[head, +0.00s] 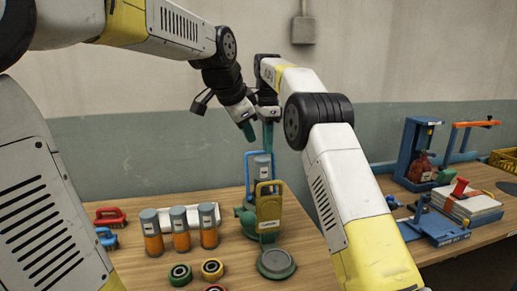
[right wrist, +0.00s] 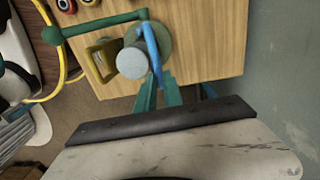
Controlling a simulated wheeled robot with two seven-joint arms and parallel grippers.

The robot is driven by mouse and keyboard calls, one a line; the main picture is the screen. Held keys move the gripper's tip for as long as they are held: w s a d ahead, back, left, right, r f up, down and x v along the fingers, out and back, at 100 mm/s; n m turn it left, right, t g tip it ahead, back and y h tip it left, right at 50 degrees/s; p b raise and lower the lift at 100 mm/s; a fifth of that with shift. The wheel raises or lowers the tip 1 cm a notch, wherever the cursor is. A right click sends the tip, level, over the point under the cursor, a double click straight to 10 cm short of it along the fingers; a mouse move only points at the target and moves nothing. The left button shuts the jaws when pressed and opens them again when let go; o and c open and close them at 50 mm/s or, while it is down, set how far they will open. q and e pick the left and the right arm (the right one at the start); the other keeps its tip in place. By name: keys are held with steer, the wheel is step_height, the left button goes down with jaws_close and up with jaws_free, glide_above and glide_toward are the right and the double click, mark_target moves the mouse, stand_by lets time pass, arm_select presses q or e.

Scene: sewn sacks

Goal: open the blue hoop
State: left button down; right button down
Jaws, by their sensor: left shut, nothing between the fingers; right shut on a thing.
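The blue hoop (head: 248,172) stands upright on a green fixture (head: 246,216), around or beside a grey-topped canister (head: 263,168). My right gripper (head: 268,144) is above the fixture, its teal fingers pointing down and shut at the hoop's top bar. In the right wrist view the hoop (right wrist: 151,45) runs past the grey canister top (right wrist: 132,62) to my fingers (right wrist: 160,88), which are shut on it. My left gripper (head: 248,132) is just left of the right one, above the hoop, shut and empty. The exact grip contact is partly hidden.
Several orange canisters (head: 180,230) stand left. A blue stand with a red sack (head: 421,168) is at right. The wall is close behind.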

arm_select(q)
steer(key=w, duration=0.2)
glide_toward(258, 158)
steer(key=shift+m, duration=0.4)
steer(key=d+f, duration=0.1)
steer(key=w+d+f, duration=0.1)
steer(key=d+f, duration=0.1)
steer(key=f, duration=0.1)
steer(key=shift+w+d, duration=0.15)
steer(key=shift+w, duration=0.1)
steer(key=w, duration=0.2)
steer(key=shift+w+a+f, duration=0.25)
steer(key=shift+a, duration=0.1)
steer(key=shift+w+a, duration=0.25)
steer(key=shift+w, duration=0.55)
steer(key=shift+w+a+f, duration=0.1)
steer(key=shift+w+a, duration=0.1)
steer(key=shift+w, duration=0.3)
steer(key=shift+w+a, duration=0.25)
steer(key=shift+w, duration=0.2)
arm_select(e)
steer(key=shift+s+a, duration=0.1)
steer(key=shift+s, duration=0.05)
steer(key=c, duration=1.5)
jaws_free()
arm_select(q)
steer(key=shift+d, duration=0.1)
